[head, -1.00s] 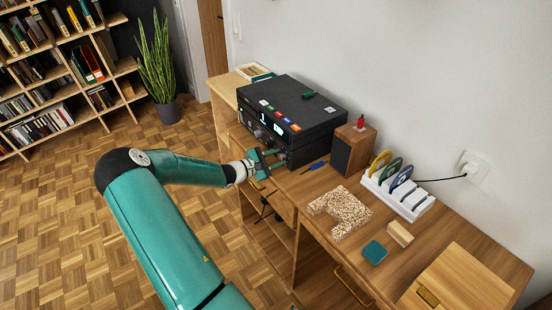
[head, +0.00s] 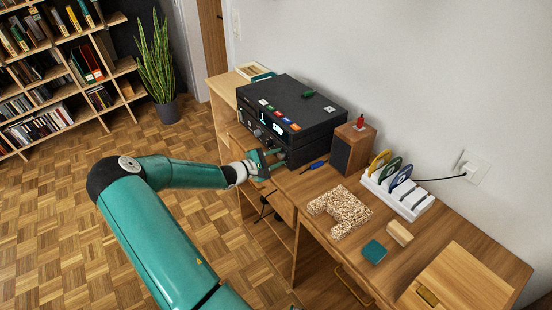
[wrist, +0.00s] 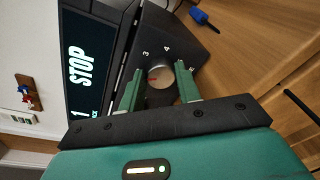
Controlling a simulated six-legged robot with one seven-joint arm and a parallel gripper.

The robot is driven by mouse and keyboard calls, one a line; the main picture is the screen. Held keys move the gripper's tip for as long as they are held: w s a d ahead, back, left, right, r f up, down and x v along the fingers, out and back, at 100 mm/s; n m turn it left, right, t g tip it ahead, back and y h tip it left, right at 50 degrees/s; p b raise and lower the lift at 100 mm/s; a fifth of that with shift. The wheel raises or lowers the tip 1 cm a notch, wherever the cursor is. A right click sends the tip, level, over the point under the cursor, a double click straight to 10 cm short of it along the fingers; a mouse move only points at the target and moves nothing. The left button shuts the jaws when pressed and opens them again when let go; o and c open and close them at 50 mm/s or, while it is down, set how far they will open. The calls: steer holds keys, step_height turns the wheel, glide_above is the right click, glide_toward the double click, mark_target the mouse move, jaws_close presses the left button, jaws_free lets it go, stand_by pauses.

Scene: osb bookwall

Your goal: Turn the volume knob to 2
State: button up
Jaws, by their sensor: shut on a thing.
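The volume knob (wrist: 161,75) is a round silver knob on the front of the black stereo unit (head: 290,108). In the wrist view it has a red mark on its face towards the left, and the digits 3 and 4 are printed around it. Other digits are hidden or unclear. My gripper (wrist: 160,86) is shut on the knob, with one green finger on each side. In the head view my gripper (head: 276,160) is at the lower right of the unit's front and hides the knob.
The unit's display (wrist: 80,65) reads STOP. A wooden speaker (head: 353,149) stands right of the unit. A blue screwdriver (head: 314,166) lies on the desk near my gripper. A speckled block (head: 340,212), white rack (head: 398,192) and teal block (head: 374,252) are farther right.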

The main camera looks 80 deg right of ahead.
steer(key=o, duration=1)
steer(key=v, duration=1.4)
steer(key=w+a+r+m+t+y, duration=0.1)
steer(key=w+a+r+t+y, duration=0.25)
steer(key=a, duration=0.55)
steer(key=w+a+r+m+t+y, duration=0.1)
steer(key=w+a+r+t+y, duration=0.2)
steer(key=a, duration=0.6)
steer(key=w+a+r+m+t+y, duration=0.1)
steer(key=w+a+r+t, duration=0.15)
steer(key=w+a, duration=0.45)
steer(key=s+a+r+n+t+y, duration=0.1)
steer(key=a+r, duration=0.3)
steer(key=a, duration=0.5)
steer(key=s+a+r+n+t+y, duration=0.1)
steer(key=s+a+r+t+y, duration=0.1)
steer(key=a, duration=0.7)
steer(key=s+a+r+n+t+y, duration=0.1)
steer(key=s+a+r+t, duration=0.3)
steer(key=a+r, duration=0.4)
steer(key=shift+s+a+r+y, duration=0.1)
steer(key=shift+s+a+y, duration=0.2)
steer(key=shift+a+y, duration=0.45)
